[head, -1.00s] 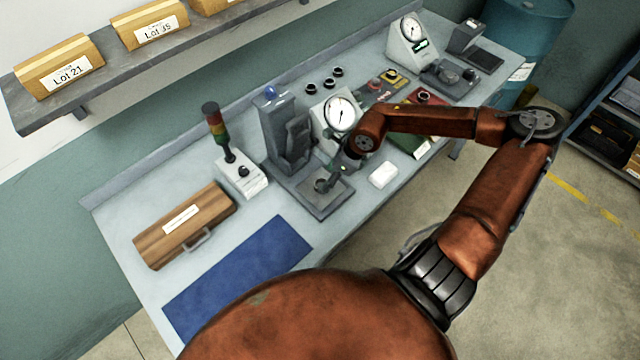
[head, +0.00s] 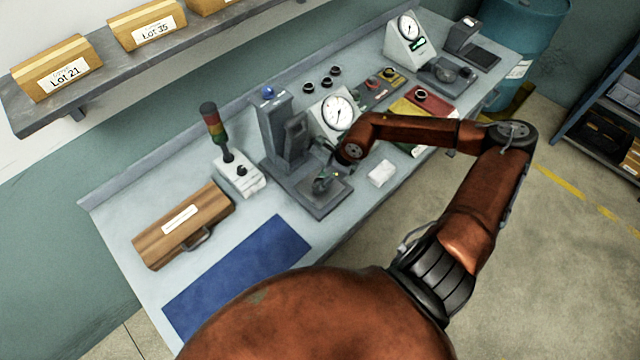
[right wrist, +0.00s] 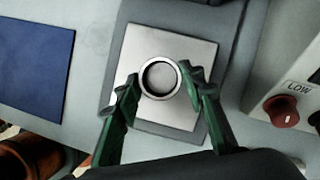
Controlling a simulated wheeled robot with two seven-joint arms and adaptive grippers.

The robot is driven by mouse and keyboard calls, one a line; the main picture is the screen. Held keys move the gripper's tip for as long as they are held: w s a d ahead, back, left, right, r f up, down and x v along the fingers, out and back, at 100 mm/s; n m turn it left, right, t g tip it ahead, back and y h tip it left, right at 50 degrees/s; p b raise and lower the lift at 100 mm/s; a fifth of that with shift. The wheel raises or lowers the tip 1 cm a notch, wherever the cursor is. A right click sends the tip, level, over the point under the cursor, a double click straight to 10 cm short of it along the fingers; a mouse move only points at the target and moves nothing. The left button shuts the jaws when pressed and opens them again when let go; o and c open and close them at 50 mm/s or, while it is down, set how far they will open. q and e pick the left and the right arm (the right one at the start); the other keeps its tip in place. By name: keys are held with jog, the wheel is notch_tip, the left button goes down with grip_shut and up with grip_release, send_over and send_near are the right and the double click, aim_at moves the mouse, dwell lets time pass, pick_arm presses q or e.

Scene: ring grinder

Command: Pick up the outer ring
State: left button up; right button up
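The outer ring, a bright metal ring with a dark opening, lies over the square metal plate (right wrist: 181,50) of the grinder station. In the right wrist view the outer ring (right wrist: 160,62) sits between the green fingertips of my right gripper (right wrist: 158,82). One fingertip is on each side, very close to the rim; firm contact is not clear. The fingers look open around it. In the head view my right gripper (head: 327,172) is low over the same plate, beside the grey upright machine (head: 283,135), and partly hides the ring. My left gripper is not in view.
A white block (head: 381,173) lies right of the plate. A dial gauge (head: 338,113) stands behind my gripper. A red knob (right wrist: 283,111) is near in the wrist view.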

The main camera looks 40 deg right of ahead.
jog(key=c, duration=0.7)
jog(key=shift+r, duration=0.1)
